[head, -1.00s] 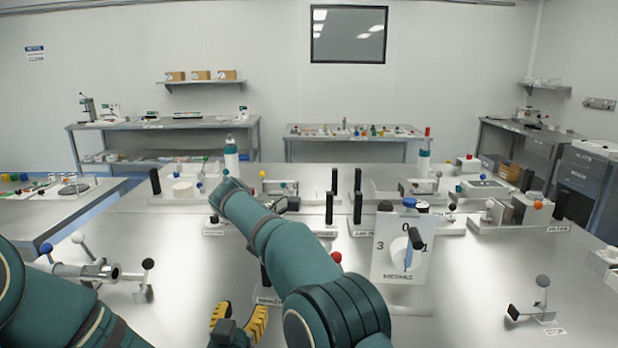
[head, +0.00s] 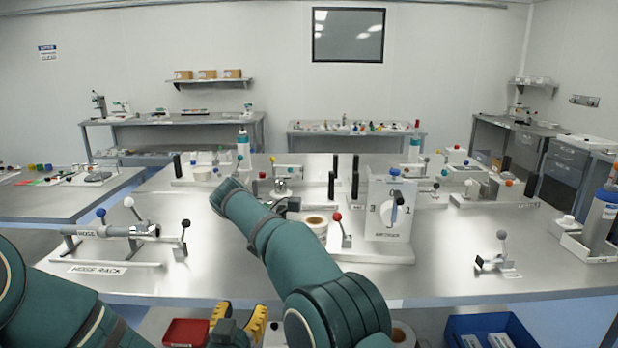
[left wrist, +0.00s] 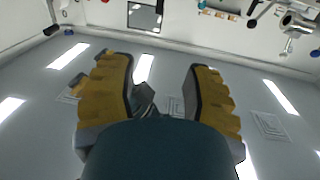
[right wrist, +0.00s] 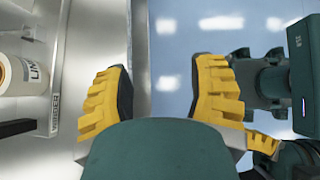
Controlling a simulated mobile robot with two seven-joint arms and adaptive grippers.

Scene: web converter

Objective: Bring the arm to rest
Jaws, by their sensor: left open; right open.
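My left gripper (head: 238,325) is low in the head view, in front of the table's front edge, its yellow fingers apart with nothing between them. It also shows in the left wrist view (left wrist: 160,95), open and empty against a grey surface with bright light strips. My right gripper (right wrist: 160,92) shows in the right wrist view, open and empty near a metal table edge. I cannot make out its fingers in the head view. A green arm of mine reaches up across the middle of the head view, hiding part of the table.
The metal table (head: 470,285) has a hose rack (head: 110,235) at left, a white dial panel (head: 390,210) at centre and a small lever stand (head: 497,255) at right. A red bin (head: 186,332) and a blue bin (head: 492,330) sit below its front edge.

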